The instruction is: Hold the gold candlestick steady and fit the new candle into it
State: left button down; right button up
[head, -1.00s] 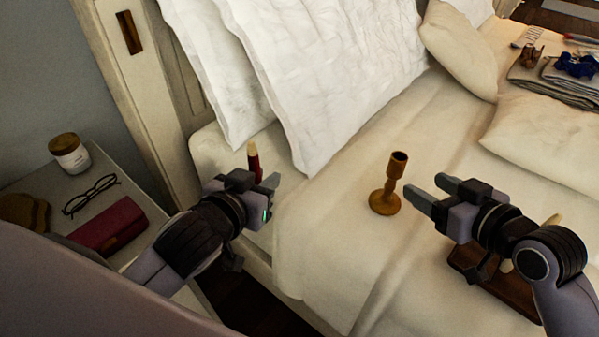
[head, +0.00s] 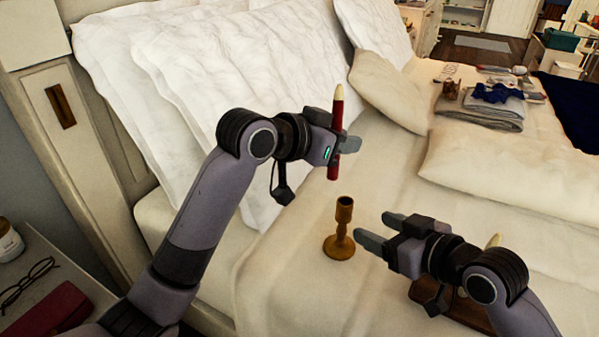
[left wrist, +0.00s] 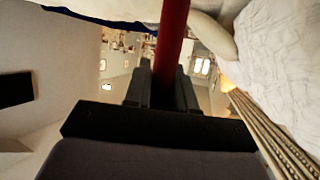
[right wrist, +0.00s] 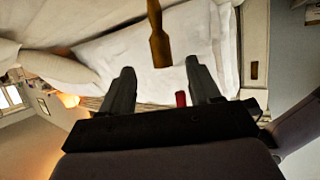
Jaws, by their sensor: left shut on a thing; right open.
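The gold candlestick (head: 339,246) stands upright on the bed; it also shows in the right wrist view (right wrist: 158,45). My left gripper (head: 348,143) is shut on a red candle (head: 337,108) with a pale tip, holding it nearly upright in the air. In the head view the candle's lower end appears above the candlestick's socket, apart from it. The candle fills the left jaws in the left wrist view (left wrist: 172,40). A short red piece of it shows in the right wrist view (right wrist: 181,98). My right gripper (head: 380,230) is open and empty, its fingers pointing at the candlestick from the right.
A brown wooden tray (head: 468,312) lies partly hidden under my right arm, with a pale tip (head: 494,240) showing behind that arm. White pillows (head: 265,65) stand at the headboard. Folded laundry (head: 485,108) lies at the back right. A nightstand (head: 75,262) is at left.

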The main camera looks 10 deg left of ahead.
aim_at(338, 212)
pick_arm(q)
jog(key=shift+m+g+h, duration=0.5)
jog(key=shift+m, duration=0.1)
jog(key=d+r, duration=0.3)
jog(key=shift+r, duration=0.2)
pick_arm(e)
jog(key=x, duration=1.2)
grip_shut()
